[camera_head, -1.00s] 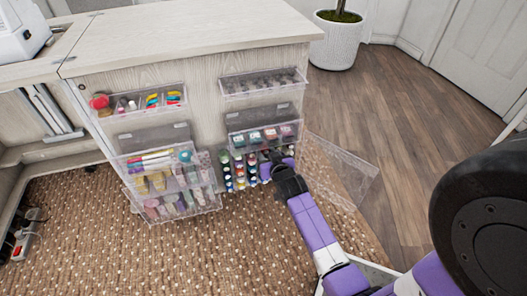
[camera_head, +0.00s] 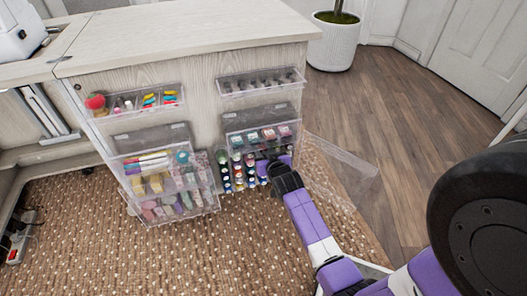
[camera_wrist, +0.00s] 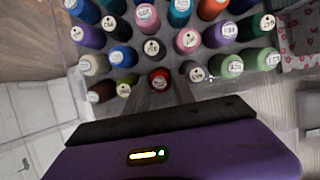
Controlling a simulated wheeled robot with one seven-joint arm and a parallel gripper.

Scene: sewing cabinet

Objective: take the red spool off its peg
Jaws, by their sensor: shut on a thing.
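The red spool (camera_wrist: 159,79) shows in the wrist view in the row nearest my gripper, just beyond its dark front edge. Only its labelled end and part of its side show. My gripper (camera_head: 267,167) is at the right side of the thread spool rack on the cabinet's end panel.
Several other spools (camera_wrist: 187,40) crowd around and behind the red one. A clear door panel (camera_head: 342,178) stands open to the right of my gripper. Clear bins (camera_head: 170,208) of supplies hang to the left. The carpet in front is free.

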